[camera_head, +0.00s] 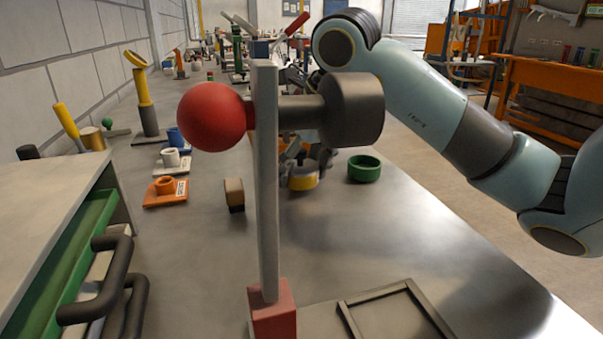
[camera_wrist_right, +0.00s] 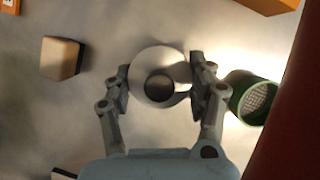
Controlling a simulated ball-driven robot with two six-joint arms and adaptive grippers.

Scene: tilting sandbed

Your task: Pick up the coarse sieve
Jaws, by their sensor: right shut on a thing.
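A green round sieve (camera_head: 364,168) stands on the metal table. In the right wrist view, the green sieve (camera_wrist_right: 253,99) shows its mesh, right of my right gripper (camera_wrist_right: 160,78). I cannot tell whether its mesh is coarse. My right gripper is shut on a round piece (camera_wrist_right: 143,66) with a pale top and dark round middle. In the head view, my right gripper (camera_head: 308,160) is partly hidden behind a dark cylinder. A yellow-banded round piece (camera_head: 303,183) shows beneath it, apparently the held one. My left gripper is not in view.
A grey post (camera_head: 266,210) with a red ball (camera_head: 212,117) and a dark cylinder (camera_head: 352,110) blocks the near view. A beige-and-black block (camera_head: 234,194) stands left of the gripper. Orange (camera_head: 166,191) and white (camera_head: 172,161) pieces stand further left. The table right of the post is mostly clear.

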